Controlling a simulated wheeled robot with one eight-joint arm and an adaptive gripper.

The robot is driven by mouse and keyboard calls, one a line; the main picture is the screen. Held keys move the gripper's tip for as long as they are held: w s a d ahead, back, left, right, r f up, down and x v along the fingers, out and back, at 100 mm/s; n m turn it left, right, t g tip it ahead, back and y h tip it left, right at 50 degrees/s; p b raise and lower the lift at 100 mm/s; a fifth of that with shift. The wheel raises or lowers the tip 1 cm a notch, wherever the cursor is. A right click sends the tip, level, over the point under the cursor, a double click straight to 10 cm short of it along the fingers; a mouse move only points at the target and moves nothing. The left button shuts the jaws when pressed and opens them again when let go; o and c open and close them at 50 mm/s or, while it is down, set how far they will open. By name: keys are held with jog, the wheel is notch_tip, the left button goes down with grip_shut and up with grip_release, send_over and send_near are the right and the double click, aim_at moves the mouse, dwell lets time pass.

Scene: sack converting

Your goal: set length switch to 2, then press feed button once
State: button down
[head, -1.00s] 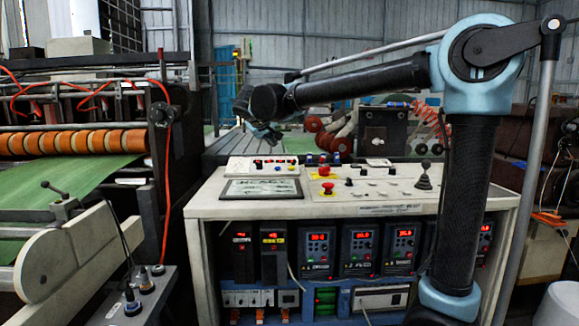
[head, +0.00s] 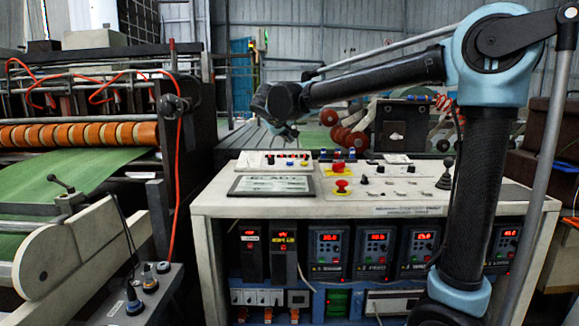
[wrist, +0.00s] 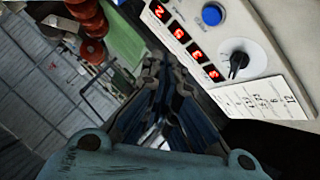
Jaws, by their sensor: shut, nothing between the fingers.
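In the wrist view a pale control panel shows a black rotary switch (wrist: 238,62) on a white round dial, its narrow handle slanting down and slightly left. A round blue button (wrist: 212,15) sits above it. Their lettering is too small to read, so I cannot confirm which is the length switch or feed button. My gripper (wrist: 168,75) is shut and empty, left of the panel and apart from the switch and button. In the head view my gripper (head: 287,134) hangs above the back of the console (head: 420,211), near a small white control box (head: 248,165).
Red digit displays (wrist: 180,32) and a printed number strip (wrist: 262,100) lie beside the switch. The console top also carries a red mushroom button (head: 341,186) and a joystick (head: 446,174). A roller machine with green sheet (head: 75,180) stands left.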

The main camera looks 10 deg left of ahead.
send_over(287, 166)
jog(key=shift+d+f, duration=0.1)
jog(key=shift+f, duration=3.25)
jog(key=shift+w+f, duration=0.15)
jog(key=shift+f, duration=0.65)
jog(key=shift+r, duration=0.85)
jog(key=shift+s+r, duration=0.1)
jog(key=shift+s, duration=0.1)
jog(key=r, duration=0.2)
jog(key=s+r, duration=0.1)
jog(key=r, duration=0.1)
jog(key=shift+d+r, duration=0.15)
jog(key=shift+r, duration=0.2)
jog(key=c, duration=2.4)
grip_release()
